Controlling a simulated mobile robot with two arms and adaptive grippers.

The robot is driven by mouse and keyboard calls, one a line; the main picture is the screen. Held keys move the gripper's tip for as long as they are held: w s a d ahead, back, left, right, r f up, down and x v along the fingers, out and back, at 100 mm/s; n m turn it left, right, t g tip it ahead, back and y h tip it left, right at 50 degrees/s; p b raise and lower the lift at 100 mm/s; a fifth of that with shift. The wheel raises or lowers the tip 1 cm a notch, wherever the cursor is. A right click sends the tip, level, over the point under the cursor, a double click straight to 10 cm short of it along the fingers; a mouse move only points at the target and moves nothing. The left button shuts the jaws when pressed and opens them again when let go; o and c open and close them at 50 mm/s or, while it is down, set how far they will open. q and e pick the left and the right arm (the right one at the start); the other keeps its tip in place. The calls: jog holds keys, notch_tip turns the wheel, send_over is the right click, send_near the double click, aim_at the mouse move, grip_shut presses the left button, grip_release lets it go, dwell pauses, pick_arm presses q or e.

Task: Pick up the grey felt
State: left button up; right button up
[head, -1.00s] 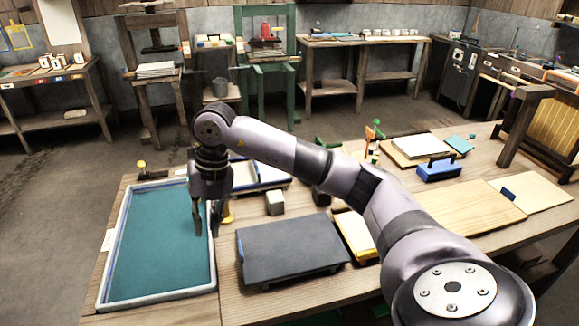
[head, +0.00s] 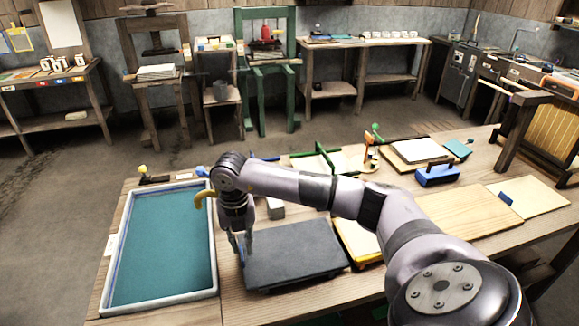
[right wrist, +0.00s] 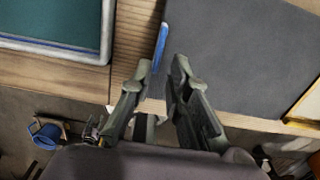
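The grey felt (head: 298,253) appears as a flat, dark grey rectangle on the wooden table, right of the water-filled tray. It also fills the upper right of the right wrist view (right wrist: 240,55). A narrow blue tab (right wrist: 160,45) stands at its left edge. My right gripper (head: 242,252) points down at that left edge. In the right wrist view its two fingers (right wrist: 161,68) are apart, with the blue tab between or just beyond the tips. I cannot tell whether they touch it. My left gripper is not in view.
The white-rimmed tray (head: 213,258) of teal liquid lies close on the left. A small grey block (head: 276,208) stands behind the felt. A yellow-edged board (head: 357,240) lies close on its right. A blue-handled tool (head: 437,175) and wooden boards (head: 470,212) are farther right.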

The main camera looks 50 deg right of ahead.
aim_at(242, 254)
jog(key=shift+f, duration=0.4)
jog(key=f, duration=0.1)
jog(key=f+p, duration=0.1)
jog(key=f, duration=0.2)
jog(key=shift+w+f, duration=0.2)
jog(key=shift+w, duration=0.1)
grip_shut()
